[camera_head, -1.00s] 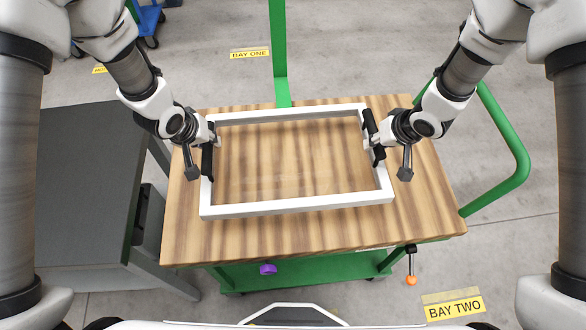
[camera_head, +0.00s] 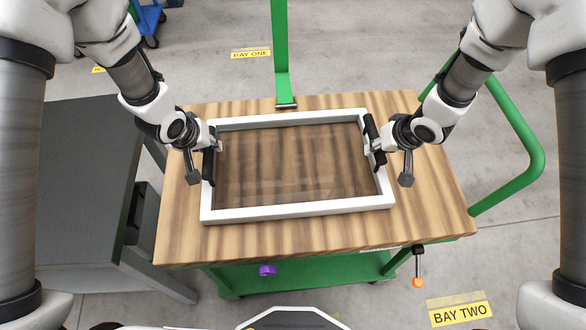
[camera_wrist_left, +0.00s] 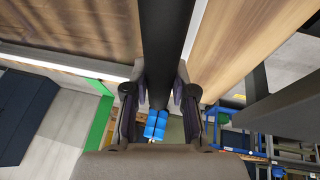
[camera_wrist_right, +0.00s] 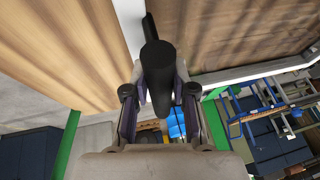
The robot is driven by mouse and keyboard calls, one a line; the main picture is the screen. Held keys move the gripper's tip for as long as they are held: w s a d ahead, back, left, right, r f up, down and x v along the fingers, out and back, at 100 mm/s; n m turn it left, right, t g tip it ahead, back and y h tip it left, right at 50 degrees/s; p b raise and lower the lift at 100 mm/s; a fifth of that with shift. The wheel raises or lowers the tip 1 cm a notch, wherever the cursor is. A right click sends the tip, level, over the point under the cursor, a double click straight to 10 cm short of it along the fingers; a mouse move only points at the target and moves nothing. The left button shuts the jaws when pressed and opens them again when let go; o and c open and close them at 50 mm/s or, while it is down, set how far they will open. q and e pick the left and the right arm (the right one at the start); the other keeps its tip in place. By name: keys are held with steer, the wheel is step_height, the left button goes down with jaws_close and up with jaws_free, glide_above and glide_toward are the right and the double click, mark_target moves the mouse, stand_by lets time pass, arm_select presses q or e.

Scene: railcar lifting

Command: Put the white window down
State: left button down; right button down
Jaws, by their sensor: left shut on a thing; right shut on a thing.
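The white window (camera_head: 297,213) is a white rectangular frame with a clear pane and a black handle on each short side. It is level, over the wooden top of the green cart (camera_head: 300,241). I cannot tell whether its underside touches the wood. My left gripper (camera_head: 212,147) is shut on the left black handle (camera_head: 208,168), also seen in the left wrist view (camera_wrist_left: 165,45). My right gripper (camera_head: 374,146) is shut on the right black handle (camera_head: 369,126), which fills the middle of the right wrist view (camera_wrist_right: 158,70).
A dark grey table (camera_head: 75,180) stands left of the cart. A green upright post (camera_head: 281,50) rises behind the cart, and a green rail (camera_head: 520,150) curves at its right. A purple knob (camera_head: 267,270) and an orange-ended lever (camera_head: 418,270) are at the cart's front.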

arm_select(q)
steer(key=c, duration=1.4)
jaws_free()
steer(key=shift+f, duration=0.45)
arm_select(e)
steer(key=c, duration=1.4)
jaws_free()
steer(key=shift+f, duration=0.4)
arm_select(q)
steer(key=o, duration=0.5)
steer(key=shift+s+r, duration=0.1)
steer(key=shift+r, duration=0.1)
steer(key=shift+c, duration=0.2)
arm_select(e)
steer(key=o, duration=0.5)
steer(key=shift+s+r, duration=0.1)
steer(key=shift+r, duration=0.05)
steer(key=shift+c, duration=0.2)
arm_select(q)
steer(key=shift+r, duration=0.1)
arm_select(e)
steer(key=shift+r, duration=0.1)
steer(key=shift+s+r, duration=0.1)
steer(key=shift+r, duration=0.05)
arm_select(q)
steer(key=v, duration=1.2)
arm_select(e)
steer(key=v, duration=1.1)
steer(key=shift+s+r, duration=0.2)
steer(key=shift+r, duration=0.1)
